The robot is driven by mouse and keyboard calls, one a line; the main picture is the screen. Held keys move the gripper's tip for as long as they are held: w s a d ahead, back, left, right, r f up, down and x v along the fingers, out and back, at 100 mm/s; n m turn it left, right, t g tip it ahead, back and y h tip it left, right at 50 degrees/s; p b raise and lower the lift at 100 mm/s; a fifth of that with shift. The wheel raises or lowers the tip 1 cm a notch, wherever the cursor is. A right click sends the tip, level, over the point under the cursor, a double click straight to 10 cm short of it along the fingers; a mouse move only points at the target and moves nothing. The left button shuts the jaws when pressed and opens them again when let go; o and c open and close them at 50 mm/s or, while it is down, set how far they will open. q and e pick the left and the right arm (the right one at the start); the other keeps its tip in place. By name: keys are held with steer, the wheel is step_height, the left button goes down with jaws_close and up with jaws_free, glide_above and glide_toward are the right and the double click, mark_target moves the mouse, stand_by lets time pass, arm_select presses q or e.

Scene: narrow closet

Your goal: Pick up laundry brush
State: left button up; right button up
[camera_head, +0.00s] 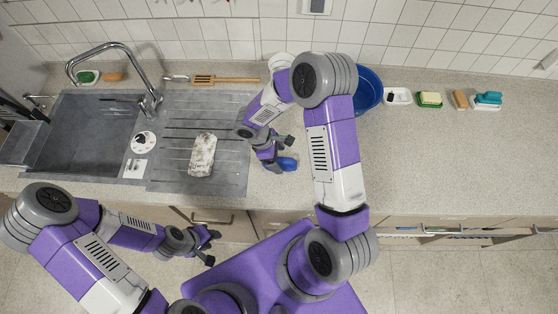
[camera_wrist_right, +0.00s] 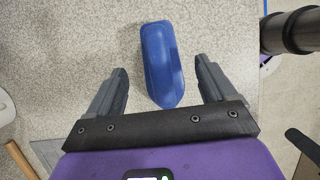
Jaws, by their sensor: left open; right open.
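A blue oblong object with a rounded top, which looks like the laundry brush, lies on the counter near its front edge, just right of the drainboard, in the head view (camera_head: 288,164). In the right wrist view the brush (camera_wrist_right: 162,62) lies lengthwise between the spread fingers. My right gripper (camera_wrist_right: 162,72) is open and above it, with a gap on both sides. In the head view my right gripper (camera_head: 284,153) partly covers the brush's left end. My left gripper (camera_head: 212,247) is open and empty, low in front of the cabinets.
A sink (camera_head: 85,140) with a faucet is at the left; a whitish block (camera_head: 202,155) lies on the drainboard (camera_head: 175,125). A blue basin (camera_head: 368,90) stands behind my right arm.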

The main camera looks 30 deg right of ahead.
mark_target(279, 159)
steer(key=x, duration=0.4)
steer(key=shift+a+f, duration=0.1)
steer(key=shift+f, duration=0.1)
steer(key=shift+c, duration=0.3)
steer(key=c, duration=1.1)
step_height(279, 159, up, 10)
steer(key=shift+r, duration=0.1)
steer(key=shift+c, duration=0.2)
